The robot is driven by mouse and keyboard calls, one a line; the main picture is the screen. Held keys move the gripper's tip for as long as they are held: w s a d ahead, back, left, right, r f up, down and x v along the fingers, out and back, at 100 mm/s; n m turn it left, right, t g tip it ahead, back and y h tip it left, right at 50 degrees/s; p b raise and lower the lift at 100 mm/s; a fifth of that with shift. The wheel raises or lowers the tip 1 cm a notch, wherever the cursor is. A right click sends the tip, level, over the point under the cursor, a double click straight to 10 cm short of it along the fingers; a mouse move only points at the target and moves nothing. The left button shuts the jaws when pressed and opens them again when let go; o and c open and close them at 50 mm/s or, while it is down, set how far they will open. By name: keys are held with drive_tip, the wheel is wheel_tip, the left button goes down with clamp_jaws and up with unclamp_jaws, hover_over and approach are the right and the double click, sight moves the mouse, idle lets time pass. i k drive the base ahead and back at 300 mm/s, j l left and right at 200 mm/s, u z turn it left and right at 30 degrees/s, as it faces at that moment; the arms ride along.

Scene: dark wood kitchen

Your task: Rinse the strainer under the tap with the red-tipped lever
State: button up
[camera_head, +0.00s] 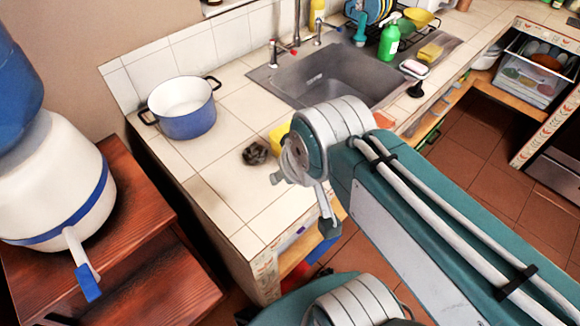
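The sink (325,75) is set in the white tiled counter at the top centre, with its basin in view. Two slim taps stand behind it: a left tap (275,52) and a right tap (318,30). A small reddish patch shows by the left one, but the lever tips are too small to tell apart surely. I cannot make out a strainer for certain. My arm reaches in from the lower right, its end over the counter's front edge. What seems to be my gripper (328,212) points down there; its fingers are unclear and I see nothing held.
A blue-white pot (182,106) stands left of the sink. A dark scrubber (255,153) and a partly hidden yellow object (281,138) lie near my arm. A green bottle (389,40), yellow sponge (430,52) and dish rack (408,28) are right of the sink.

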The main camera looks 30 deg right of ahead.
sight(273, 44)
drive_tip(key=k+l, duration=0.1)
drive_tip(key=k, duration=0.15)
drive_tip(key=k+l+z, duration=0.25)
drive_tip(key=z, duration=0.15)
drive_tip(key=i+l+z, duration=0.45)
drive_tip(key=i+z, duration=0.2)
drive_tip(key=i, duration=0.2)
